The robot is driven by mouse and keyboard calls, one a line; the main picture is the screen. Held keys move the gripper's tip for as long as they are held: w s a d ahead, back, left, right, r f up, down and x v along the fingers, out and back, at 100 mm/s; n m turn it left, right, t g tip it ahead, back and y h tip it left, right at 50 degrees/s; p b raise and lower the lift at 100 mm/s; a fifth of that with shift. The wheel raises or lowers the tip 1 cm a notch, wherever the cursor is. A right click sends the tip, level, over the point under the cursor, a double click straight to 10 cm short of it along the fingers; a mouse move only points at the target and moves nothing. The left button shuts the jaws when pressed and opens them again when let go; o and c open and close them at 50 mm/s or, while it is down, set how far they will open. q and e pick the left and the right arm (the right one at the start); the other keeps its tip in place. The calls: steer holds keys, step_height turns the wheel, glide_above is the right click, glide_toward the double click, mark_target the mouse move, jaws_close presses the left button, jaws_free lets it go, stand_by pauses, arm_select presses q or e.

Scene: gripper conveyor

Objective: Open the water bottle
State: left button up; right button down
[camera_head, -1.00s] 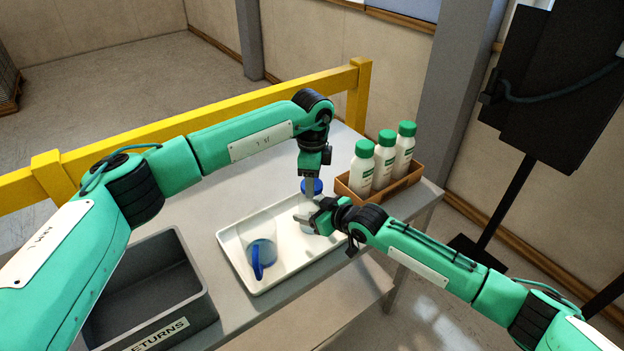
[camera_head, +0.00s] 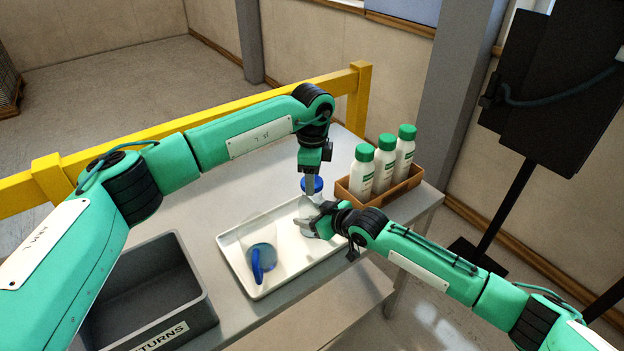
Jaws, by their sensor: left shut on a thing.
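The water bottle has a blue cap (camera_head: 312,184) and stands at the far right part of the white tray (camera_head: 236,268). My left gripper (camera_head: 311,190) points straight down and is shut on the blue cap. My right gripper (camera_head: 308,222) reaches in from the right, low at the bottle's body. Its fingers are partly hidden, so I cannot tell whether they touch the bottle.
A clear vessel with a blue part (camera_head: 262,260) is on the tray's left half. A brown box (camera_head: 374,201) holds white bottles with green caps (camera_head: 384,163) at the right. A grey returns bin (camera_head: 200,312) stands at the left front. A yellow rail (camera_head: 358,100) runs behind the table.

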arm_select(q)
steer(key=shift+r, duration=0.1)
steer(key=shift+r, duration=2)
arm_select(e)
steer(key=shift+c, duration=1.3)
jaws_free()
